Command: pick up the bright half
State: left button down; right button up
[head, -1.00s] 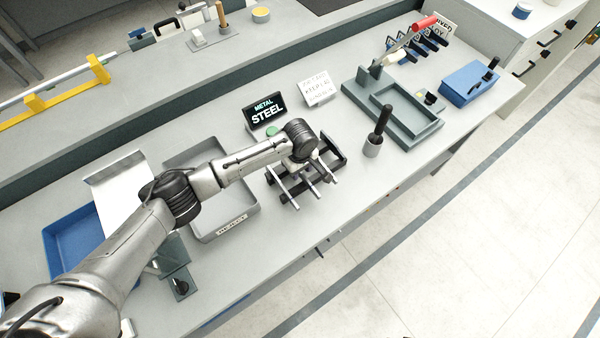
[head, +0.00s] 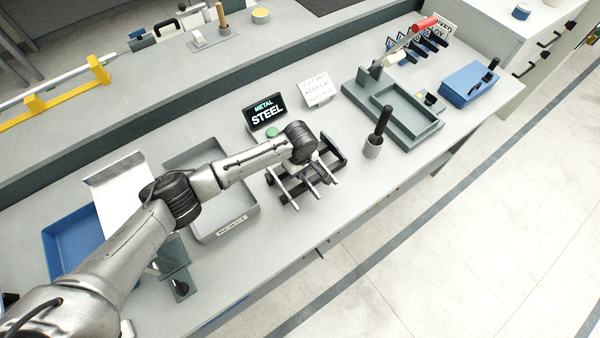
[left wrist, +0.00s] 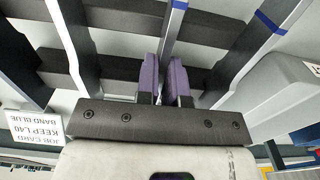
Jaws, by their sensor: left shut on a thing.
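My left gripper (left wrist: 165,78) is shut on a slim silver metal bar (left wrist: 174,30), which lies between its purple fingertips in the left wrist view. This bar has a blue band near the top edge. More silver bars lie beside it, one on the left (left wrist: 73,30) and a blue-banded one on the right (left wrist: 252,62). They lie across a black rack (left wrist: 115,28). In the head view the rack (head: 333,149) and the bar ends show below my left wrist, which hides the fingers. I cannot tell which bar is the bright half. My right gripper is not in view.
A grey tray (head: 246,219) lies left of the rack. A black STEEL display (head: 266,115) and a white card (head: 317,92) stand behind it. The bench's front edge is close.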

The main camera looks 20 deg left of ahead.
pick_arm(q)
jog(key=shift+r, duration=0.15)
jog(key=shift+r, duration=0.55)
jog(key=s+d+r+p, duration=0.1)
jog(key=s+d+r, duration=0.2)
jog(key=d+r, duration=0.6)
jog(key=shift+d+r, duration=0.35)
jog(key=shift+d, duration=0.75)
